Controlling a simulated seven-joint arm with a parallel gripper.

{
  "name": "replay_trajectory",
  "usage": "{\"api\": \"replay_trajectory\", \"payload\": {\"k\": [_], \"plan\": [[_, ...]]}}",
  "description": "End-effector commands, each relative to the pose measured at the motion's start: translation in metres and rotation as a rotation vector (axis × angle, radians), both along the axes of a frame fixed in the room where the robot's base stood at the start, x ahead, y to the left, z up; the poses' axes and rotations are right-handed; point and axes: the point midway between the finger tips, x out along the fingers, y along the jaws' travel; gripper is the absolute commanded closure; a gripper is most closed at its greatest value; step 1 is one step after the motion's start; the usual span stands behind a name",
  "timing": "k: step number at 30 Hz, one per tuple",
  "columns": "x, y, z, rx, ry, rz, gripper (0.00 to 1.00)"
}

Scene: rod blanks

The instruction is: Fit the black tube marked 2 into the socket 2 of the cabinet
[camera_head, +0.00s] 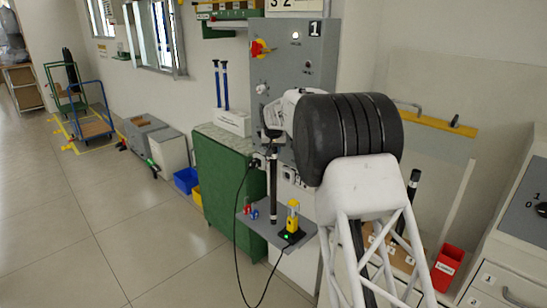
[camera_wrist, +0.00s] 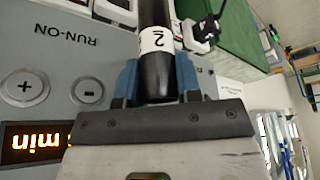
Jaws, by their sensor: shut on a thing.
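The black tube (camera_head: 273,190) hangs about upright below my gripper (camera_head: 271,134) in the head view, in front of the grey cabinet (camera_head: 292,50). In the wrist view the black tube (camera_wrist: 154,14) has a white band marked 2. The blue fingers of my gripper (camera_wrist: 156,78) are shut on it from both sides. The tube's far end is out of the wrist view. The cabinet's panel (camera_wrist: 60,65) with plus and minus buttons and a lit display shows at left there. Socket 2 cannot be made out; my arm hides part of the cabinet.
A grey shelf (camera_head: 266,231) with a yellow device (camera_head: 292,217) juts out low by the tube. A black cable (camera_head: 238,235) hangs beside it. A green cabinet (camera_head: 222,180) stands left. Another black tube (camera_head: 412,188) and a red bin (camera_head: 447,267) are at right. The left floor is open.

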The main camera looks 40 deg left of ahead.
Motion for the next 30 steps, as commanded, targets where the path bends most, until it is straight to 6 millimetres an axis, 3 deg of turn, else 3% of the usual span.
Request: {"api": "replay_trajectory", "payload": {"k": [8,18,30], "plan": [[0.0,0.0,-0.005,0.0,0.0,0.0,1.0],[0.0,0.0,-0.034,0.0,0.0,0.001,1.0],[0.0,0.0,-0.037,0.0,0.0,0.0,1.0]]}}
